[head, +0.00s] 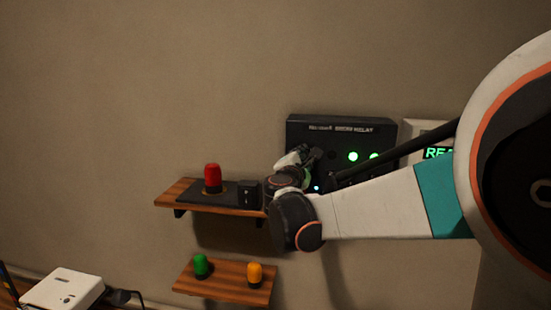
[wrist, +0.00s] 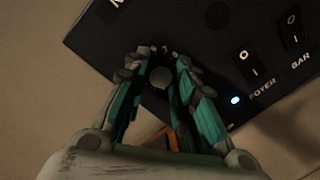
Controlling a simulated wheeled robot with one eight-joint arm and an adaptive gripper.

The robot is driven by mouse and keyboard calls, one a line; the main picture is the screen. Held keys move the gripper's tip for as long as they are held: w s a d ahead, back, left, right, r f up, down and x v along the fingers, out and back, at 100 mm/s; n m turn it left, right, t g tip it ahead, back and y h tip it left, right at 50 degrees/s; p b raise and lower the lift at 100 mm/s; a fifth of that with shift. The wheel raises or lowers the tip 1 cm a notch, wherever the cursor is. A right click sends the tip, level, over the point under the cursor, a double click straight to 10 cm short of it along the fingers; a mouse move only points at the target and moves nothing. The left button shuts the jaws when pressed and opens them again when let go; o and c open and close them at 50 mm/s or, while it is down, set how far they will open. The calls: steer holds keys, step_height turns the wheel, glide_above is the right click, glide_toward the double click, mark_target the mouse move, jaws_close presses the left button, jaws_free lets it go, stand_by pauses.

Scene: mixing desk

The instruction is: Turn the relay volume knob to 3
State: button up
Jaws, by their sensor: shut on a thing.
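The relay (head: 340,122) is a dark box on the wall, right of centre in the head view, behind my arm. In the wrist view its black panel (wrist: 215,48) lies tilted across the top. My gripper (wrist: 161,60) is at the panel, its two fingers closed around the round grey volume knob (wrist: 159,78). Small pale scale marks show just beyond the fingertips. The knob's pointer and the numbers cannot be read. In the head view my gripper (head: 306,156) covers the left part of the panel and hides the knob.
Switches marked FOYER (wrist: 249,67) and BAR (wrist: 291,30) sit right of the fingers, near a lit blue lamp (wrist: 235,100). Two green lamps (head: 353,156) glow on the relay. A shelf (head: 170,194) holds a red lamp (head: 212,178); a lower shelf (head: 226,289) holds green and orange ones.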

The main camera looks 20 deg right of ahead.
steer(key=m+b, duration=0.2)
steer(key=m, duration=0.2)
steer(key=shift+f+m+y, duration=0.1)
steer(key=shift+m+y, duration=0.2)
steer(key=shift+m, duration=0.1)
steer(key=m+b, duration=0.1)
steer(key=m, duration=0.2)
steer(key=shift+s+b, duration=0.15)
steer(key=shift+b, duration=0.15)
steer(key=m+y+b, duration=0.1)
steer(key=m, duration=0.3)
steer(key=shift+s+d+m, duration=0.1)
steer(key=shift+m, duration=0.2)
steer(key=shift+m+y+b, duration=0.3)
steer(key=shift+m+b, duration=0.45)
steer(key=shift+m, duration=1.35)
steer(key=o, duration=1.1)
steer(key=shift+c, duration=0.2)
